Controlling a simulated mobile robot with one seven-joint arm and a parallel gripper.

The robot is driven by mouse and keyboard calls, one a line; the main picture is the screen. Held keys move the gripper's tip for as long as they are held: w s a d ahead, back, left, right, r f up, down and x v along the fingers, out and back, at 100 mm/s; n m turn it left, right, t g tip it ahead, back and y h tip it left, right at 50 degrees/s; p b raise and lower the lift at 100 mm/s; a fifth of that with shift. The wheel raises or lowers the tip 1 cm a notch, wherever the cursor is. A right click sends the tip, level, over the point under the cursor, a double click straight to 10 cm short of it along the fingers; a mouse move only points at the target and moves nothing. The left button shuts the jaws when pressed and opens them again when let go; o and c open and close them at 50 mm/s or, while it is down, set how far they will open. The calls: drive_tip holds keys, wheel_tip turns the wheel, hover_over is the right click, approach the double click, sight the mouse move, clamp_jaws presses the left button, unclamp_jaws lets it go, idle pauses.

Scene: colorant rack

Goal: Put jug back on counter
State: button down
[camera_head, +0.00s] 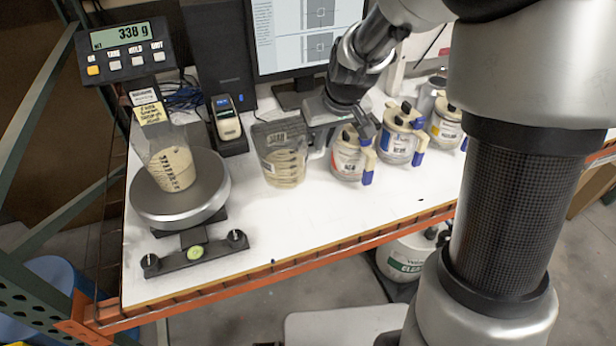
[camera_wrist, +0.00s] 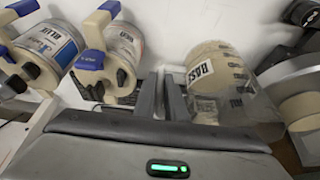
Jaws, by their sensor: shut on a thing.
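The jug (camera_head: 284,165) is clear with a BASE label and holds beige contents. It is upright over the white counter (camera_head: 300,220), right of the scale. I cannot tell whether its bottom touches the counter. My gripper (camera_head: 318,138) is shut on the jug's handle side, at the jug's right. In the wrist view the fingers (camera_wrist: 163,95) are close together beside the jug (camera_wrist: 222,75), and they hide most of the handle.
A second clear container (camera_head: 170,165) stands on the round scale (camera_head: 150,205), whose display (camera_head: 122,36) reads 338 g. Several colorant cans (camera_head: 348,155) with blue-tipped handles stand close to my gripper's right. A monitor (camera_head: 300,35) is behind. The counter's front is clear.

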drive_tip(key=shift+f, duration=3.6)
drive_tip(key=shift+f+b, duration=0.15)
drive_tip(key=shift+b, duration=0.15)
drive_tip(key=c, duration=1.8)
unclamp_jaws()
drive_tip(key=shift+r, duration=0.35)
drive_tip(key=s+d+r+m, duration=0.1)
drive_tip(key=s+r, duration=0.5)
drive_tip(key=r, duration=0.3)
drive_tip(key=s+d+r, duration=0.2)
drive_tip(key=s+r, duration=0.5)
drive_tip(key=r, duration=0.2)
drive_tip(key=s+r, duration=0.1)
drive_tip(key=s, duration=0.2)
drive_tip(key=s+d+r+m, duration=0.1)
drive_tip(key=s, duration=0.3)
drive_tip(key=s+d+r+m+t+h+p, duration=0.1)
drive_tip(key=s, duration=0.3)
drive_tip(key=shift+s+d+r, duration=0.15)
drive_tip(key=shift+s+d, duration=0.05)
drive_tip(key=shift+s, duration=0.05)
